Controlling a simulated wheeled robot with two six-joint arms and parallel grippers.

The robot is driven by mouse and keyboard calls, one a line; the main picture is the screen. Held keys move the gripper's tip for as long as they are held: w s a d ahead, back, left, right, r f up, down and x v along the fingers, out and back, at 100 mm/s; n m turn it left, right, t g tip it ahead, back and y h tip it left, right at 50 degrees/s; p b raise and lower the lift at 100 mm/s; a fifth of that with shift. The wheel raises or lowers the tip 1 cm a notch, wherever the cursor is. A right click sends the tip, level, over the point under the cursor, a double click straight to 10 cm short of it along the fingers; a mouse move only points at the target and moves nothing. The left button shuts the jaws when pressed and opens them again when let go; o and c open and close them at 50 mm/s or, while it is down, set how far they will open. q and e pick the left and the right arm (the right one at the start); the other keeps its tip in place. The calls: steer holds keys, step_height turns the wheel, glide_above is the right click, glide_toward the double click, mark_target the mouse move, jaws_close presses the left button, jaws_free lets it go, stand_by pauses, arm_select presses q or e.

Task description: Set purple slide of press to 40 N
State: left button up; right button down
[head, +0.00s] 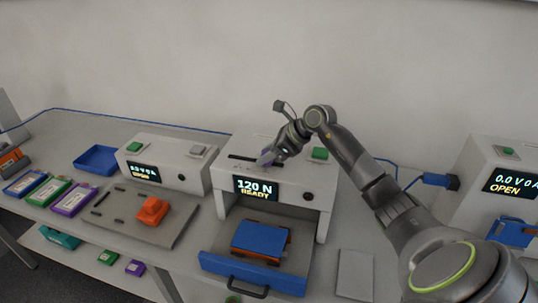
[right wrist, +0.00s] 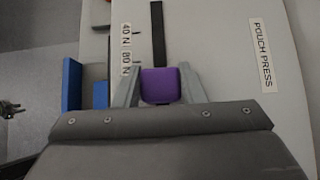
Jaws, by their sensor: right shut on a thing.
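The pouch press (head: 318,181) is a white box on legs, and its display (head: 257,188) reads 120 N READY. My right gripper (head: 270,155) is over the top of the press, shut on the purple slide (right wrist: 160,86). In the right wrist view one finger stands on each side of the slide. A dark slot (right wrist: 157,35) runs away from the slide along the press top. Labels for 40 N (right wrist: 126,34) and 80 N (right wrist: 126,63) sit beside the slot, 40 N farther from the slide. Any label beside the slide itself is hidden. My left gripper is out of view.
A blue drawer (head: 222,264) is pulled out below the press, with a blue-topped orange thing (head: 261,240) in it. A green button (head: 320,153) is on the press top. A grey fixture with an orange part (head: 152,210) stands left. Another tester (head: 488,165) stands right.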

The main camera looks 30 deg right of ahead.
steer(key=w+a+b, duration=0.4)
steer(key=w, duration=0.1)
steer(key=shift+w+a+f+b, duration=0.15)
steer(key=shift+w+a+b, duration=0.1)
steer(key=shift+a+b, duration=0.1)
steer(key=shift+w+a, duration=0.2)
steer(key=shift+w, duration=0.1)
steer(key=shift+r, duration=0.3)
steer(key=c, duration=1.3)
jaws_free()
steer(key=shift+c, duration=0.2)
steer(key=o, duration=0.4)
steer(key=shift+w+a+f, duration=0.15)
